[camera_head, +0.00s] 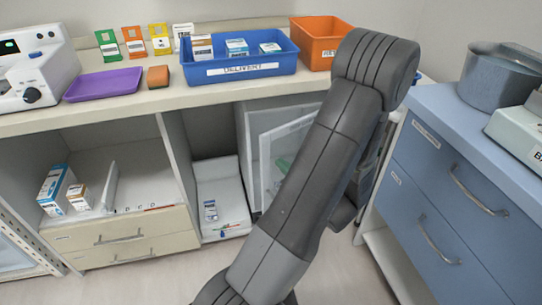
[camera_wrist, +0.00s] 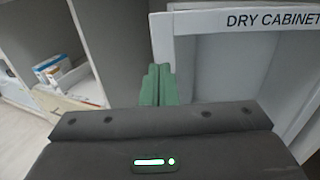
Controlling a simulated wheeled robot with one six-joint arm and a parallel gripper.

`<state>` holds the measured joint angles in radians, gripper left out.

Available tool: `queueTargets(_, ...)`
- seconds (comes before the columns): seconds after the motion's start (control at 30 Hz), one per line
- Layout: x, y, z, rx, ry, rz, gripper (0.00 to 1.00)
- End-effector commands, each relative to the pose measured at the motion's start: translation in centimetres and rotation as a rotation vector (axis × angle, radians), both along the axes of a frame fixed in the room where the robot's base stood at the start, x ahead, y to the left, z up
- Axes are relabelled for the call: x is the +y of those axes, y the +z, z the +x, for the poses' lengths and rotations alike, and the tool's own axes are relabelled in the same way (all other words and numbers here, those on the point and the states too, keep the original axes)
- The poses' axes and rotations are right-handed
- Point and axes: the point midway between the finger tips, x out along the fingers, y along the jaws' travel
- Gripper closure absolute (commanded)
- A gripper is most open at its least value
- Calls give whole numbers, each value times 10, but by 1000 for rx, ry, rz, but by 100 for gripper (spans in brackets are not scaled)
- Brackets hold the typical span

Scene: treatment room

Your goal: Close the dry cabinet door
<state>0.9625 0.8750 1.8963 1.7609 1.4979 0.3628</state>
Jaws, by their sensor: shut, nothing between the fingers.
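The dry cabinet (camera_head: 247,130) stands under the counter, partly hidden behind my arm. Its white-framed door (camera_head: 264,160) with a clear pane stands open at an angle. Something green shows faintly through the pane; I cannot tell what it is. In the wrist view a white frame (camera_wrist: 212,20) carries the words DRY CABINET. My gripper (camera_wrist: 158,72) has green fingers, shut and empty, with the tips close to the left upright of that frame. I cannot tell whether they touch it. In the head view my arm hides the gripper.
A blue drawer unit (camera_head: 440,190) stands close at the right of my arm. The counter above holds a blue bin (camera_head: 240,70), an orange bin (camera_head: 318,40) and a purple tray (camera_head: 103,84). Open shelves (camera_head: 140,175) with boxes lie left. Floor is clear in front.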

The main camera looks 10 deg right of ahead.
Motion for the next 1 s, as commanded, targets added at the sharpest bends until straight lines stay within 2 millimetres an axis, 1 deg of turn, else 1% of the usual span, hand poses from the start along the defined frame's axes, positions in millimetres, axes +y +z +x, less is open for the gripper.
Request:
queueTargets(0.03,5,-1,9,-2,5,-1,100)
queueTargets(0.2,15,-1,34,-1,4,-1,100)
queueTargets(0.4,23,0,52,0,2,-1,100)
queueTargets(0.53,25,0,57,0,1,0,100)
queueTargets(0.87,25,0,58,0,0,0,100)
queueTargets(0.93,26,0,61,0,1,0,100)
queueTargets(1.0,29,-1,68,1,3,-1,100)
